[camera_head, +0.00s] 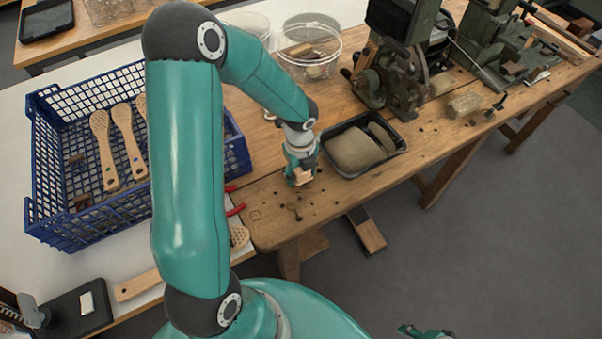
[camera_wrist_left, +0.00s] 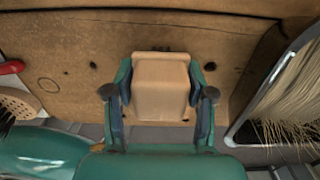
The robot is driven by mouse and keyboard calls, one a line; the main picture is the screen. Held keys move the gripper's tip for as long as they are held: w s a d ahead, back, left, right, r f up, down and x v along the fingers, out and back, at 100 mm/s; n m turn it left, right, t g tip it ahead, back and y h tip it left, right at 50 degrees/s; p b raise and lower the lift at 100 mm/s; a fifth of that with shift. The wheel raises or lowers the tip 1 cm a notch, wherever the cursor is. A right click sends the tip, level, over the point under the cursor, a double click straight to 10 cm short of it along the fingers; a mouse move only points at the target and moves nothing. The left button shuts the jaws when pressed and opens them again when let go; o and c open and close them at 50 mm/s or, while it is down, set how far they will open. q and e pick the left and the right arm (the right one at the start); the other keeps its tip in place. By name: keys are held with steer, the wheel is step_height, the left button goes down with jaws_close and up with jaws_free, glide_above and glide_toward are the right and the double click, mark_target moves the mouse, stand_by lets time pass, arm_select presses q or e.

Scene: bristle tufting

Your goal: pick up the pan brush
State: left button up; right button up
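The pan brush (camera_wrist_left: 162,85) shows in the left wrist view as a pale, blocky wooden piece between the fingers of my left gripper (camera_wrist_left: 160,100). The finger pads lie against its two sides. Its bristles are hidden. In the head view my left gripper (camera_head: 303,172) points down over the near edge of the wooden bench, with the small wooden piece (camera_head: 303,179) at its tips. I cannot tell whether the brush touches the bench. A teal and dark part at the bottom edge of the head view looks like my right gripper (camera_head: 425,332), mostly cut off.
A black tray (camera_head: 399,146) with bundles of bristle fibre stands right of the left gripper. A blue crate (camera_head: 60,228) with wooden paddles is at left. Red-handled pliers (camera_head: 236,210) lie near the bench corner. Clear tubs (camera_head: 335,58) and green machines (camera_head: 392,75) stand behind.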

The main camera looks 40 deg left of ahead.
arm_select(q)
steer(key=c, duration=0.5)
steer(key=shift+r, duration=0.15)
step_height(320, 180, up, 20)
steer(key=shift+p, duration=0.35)
steer(key=o, duration=0.5)
steer(key=c, duration=0.3)
steer(key=shift+f, duration=0.2)
